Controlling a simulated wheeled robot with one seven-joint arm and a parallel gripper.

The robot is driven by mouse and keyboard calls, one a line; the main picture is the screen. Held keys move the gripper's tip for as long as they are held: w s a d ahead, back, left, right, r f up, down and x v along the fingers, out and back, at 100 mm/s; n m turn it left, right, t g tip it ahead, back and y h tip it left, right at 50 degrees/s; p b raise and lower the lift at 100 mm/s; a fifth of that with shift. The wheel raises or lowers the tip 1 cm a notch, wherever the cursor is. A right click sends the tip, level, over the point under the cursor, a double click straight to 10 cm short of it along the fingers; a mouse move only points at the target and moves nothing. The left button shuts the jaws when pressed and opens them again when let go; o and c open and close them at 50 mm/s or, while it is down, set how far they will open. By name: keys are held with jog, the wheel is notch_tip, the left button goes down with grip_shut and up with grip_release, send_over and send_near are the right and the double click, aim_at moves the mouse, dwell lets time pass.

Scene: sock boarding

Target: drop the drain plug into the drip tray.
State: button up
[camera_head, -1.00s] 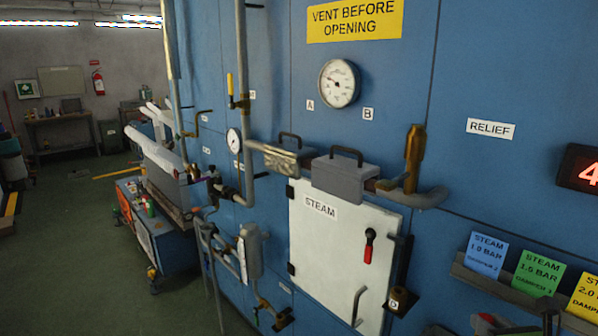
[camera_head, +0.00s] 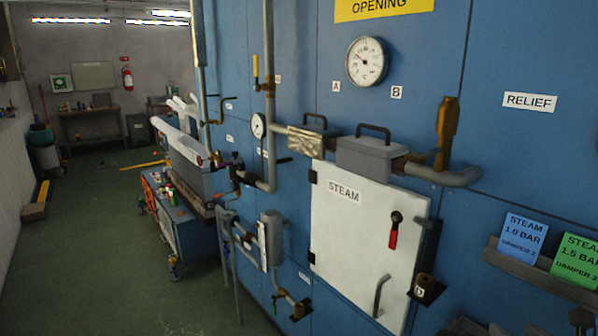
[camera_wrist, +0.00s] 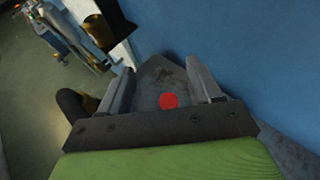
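In the wrist view my gripper (camera_wrist: 163,88) has its two grey fingers wide apart, with no object seen clamped between them. A red round disc (camera_wrist: 169,101) shows between the fingers, against a grey angular surface (camera_wrist: 155,76). The disc may be the drain plug and the grey surface may be the drip tray, but I cannot tell for certain. I cannot tell how far below the fingers the disc lies. The head view does not clearly show my gripper, the plug or the tray.
The blue panel wall (camera_head: 510,60) stands close on the right. A white STEAM door (camera_head: 355,240) has a red lever (camera_head: 393,235). A dark bracket with a brass fitting (camera_head: 426,285) juts out beside it. A dark elbow with a brass end (camera_wrist: 78,104) is left of the gripper.

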jog(key=p+v, duration=0.3)
jog(key=v, duration=1.2)
jog(key=shift+s, duration=0.35)
jog(key=shift+r, duration=0.1)
jog(key=w+a+r+n+g+y+p, duration=0.1)
jog(key=w+a+n+g+y+p, duration=0.15)
jog(key=a+n, duration=0.6)
jog(key=w+a+n+g+y+p, duration=0.1)
jog(key=w+a+n+g+y, duration=0.15)
jog(key=a+n, duration=0.6)
jog(key=s+a+r+n+g+h+p, duration=0.1)
jog(key=s+a+r+n, duration=0.2)
jog(key=n, duration=0.7)
jog(key=s+a+r+n+g+h+p, duration=0.1)
jog(key=s+a+n, duration=0.3)
jog(key=n, duration=0.6)
jog(key=shift+s+a+r+g+h+p, duration=0.3)
jog(key=shift+s+r+g+h+p, duration=0.1)
jog(key=shift+s+r+h+p, duration=0.45)
